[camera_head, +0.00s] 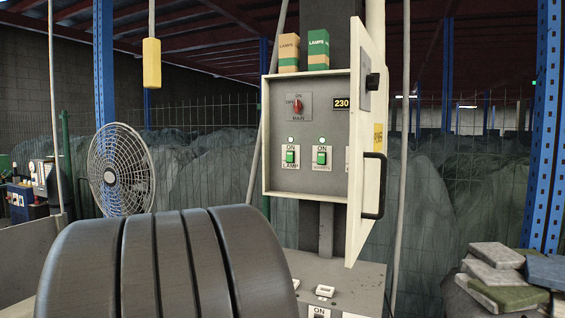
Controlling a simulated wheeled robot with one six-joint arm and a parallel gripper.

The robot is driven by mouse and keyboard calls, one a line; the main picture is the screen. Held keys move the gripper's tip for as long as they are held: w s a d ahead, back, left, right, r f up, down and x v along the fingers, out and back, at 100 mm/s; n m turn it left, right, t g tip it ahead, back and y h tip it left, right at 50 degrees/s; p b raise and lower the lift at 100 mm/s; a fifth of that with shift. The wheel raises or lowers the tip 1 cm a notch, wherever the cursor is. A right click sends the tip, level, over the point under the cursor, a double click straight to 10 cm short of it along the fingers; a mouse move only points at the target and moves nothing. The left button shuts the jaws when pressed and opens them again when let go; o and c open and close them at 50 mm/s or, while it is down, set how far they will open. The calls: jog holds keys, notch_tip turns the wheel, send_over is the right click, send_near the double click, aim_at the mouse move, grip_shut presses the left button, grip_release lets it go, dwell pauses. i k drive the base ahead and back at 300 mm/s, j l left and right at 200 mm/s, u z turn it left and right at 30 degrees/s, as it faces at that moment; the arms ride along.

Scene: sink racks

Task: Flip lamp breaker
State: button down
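The lamp breaker (291,156) is a green switch on a white plate marked ON above and LAMP below. It sits at the lower left of the grey panel inside an open wall box (268,150). A small light shows above it. A second green switch (322,157) of the same kind sits to its right. A red rotary main switch (296,106) is above, marked ON and MAIN. The box door (371,130) stands open to the right, with a dark handle. My gripper is not in view.
A large dark ribbed rounded shape fills the lower left foreground and hides what is behind it. Two lamp cartons (289,53) stand on the box. A fan (120,170) stands left, a grey console (345,290) below, stacked slabs (500,275) right. A yellow pendant (152,63) hangs upper left.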

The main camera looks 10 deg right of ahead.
aim_at(290, 154)
jog(key=i+l, duration=0.2)
jog(key=i, duration=0.35)
jog(key=i+l, duration=0.25)
jog(key=i, duration=0.3)
jog(key=i+l+z, duration=0.1)
jog(key=i, duration=0.4)
jog(key=l, duration=0.1)
